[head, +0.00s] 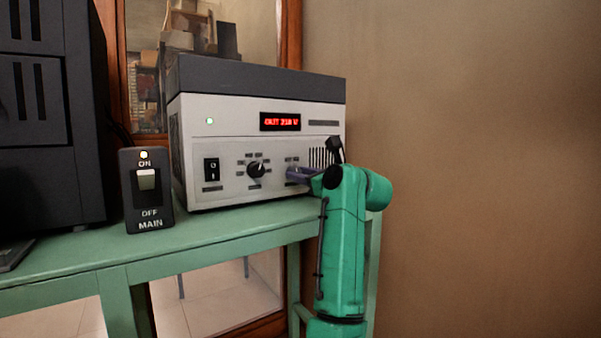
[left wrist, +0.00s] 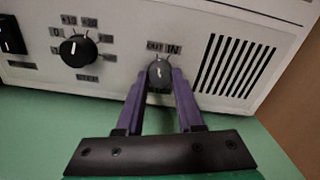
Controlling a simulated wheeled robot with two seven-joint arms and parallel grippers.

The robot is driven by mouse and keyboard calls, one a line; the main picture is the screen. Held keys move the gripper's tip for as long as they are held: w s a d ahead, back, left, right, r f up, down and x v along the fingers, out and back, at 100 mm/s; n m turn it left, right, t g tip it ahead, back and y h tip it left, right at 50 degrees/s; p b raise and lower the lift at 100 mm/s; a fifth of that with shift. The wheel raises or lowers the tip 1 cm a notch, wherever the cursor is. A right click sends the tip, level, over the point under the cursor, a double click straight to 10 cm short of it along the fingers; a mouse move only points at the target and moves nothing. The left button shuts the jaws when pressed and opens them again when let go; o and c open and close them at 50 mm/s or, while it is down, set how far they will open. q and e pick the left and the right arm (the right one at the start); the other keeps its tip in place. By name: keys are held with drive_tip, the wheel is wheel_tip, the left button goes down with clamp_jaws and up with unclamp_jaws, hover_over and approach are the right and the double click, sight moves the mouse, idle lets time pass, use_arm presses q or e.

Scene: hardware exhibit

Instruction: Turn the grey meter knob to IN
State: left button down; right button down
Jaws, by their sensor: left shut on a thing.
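The grey meter knob (left wrist: 159,72) is on the front of the white and dark grey device (head: 230,122), under labels OUT and IN. Its pale mark points roughly up; I cannot tell exactly which label it meets. The red display (head: 280,121) seems to read OUT with a number. My left gripper (left wrist: 160,82) has its purple fingers on both sides of the knob, shut on it. My right gripper is not in view.
A black knob (left wrist: 77,50) with labels sits left of the grey knob, and a black rocker switch (head: 211,169) further left. Vent slots (left wrist: 236,66) are to the right. A MAIN switch box (head: 147,215) stands on the green table (head: 210,237). A wall bounds the right.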

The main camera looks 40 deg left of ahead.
use_arm(q)
drive_tip(key=shift+m, duration=0.3)
drive_tip(key=shift+r+m+p, duration=0.15)
drive_tip(key=shift+m+p, duration=0.15)
drive_tip(key=shift+p, duration=0.35)
drive_tip(key=m+p, duration=0.3)
drive_tip(key=shift+m+p, duration=1.1)
drive_tip(key=shift+m, duration=0.1)
drive_tip(key=shift+f+m, duration=0.2)
drive_tip(key=shift+m, duration=0.1)
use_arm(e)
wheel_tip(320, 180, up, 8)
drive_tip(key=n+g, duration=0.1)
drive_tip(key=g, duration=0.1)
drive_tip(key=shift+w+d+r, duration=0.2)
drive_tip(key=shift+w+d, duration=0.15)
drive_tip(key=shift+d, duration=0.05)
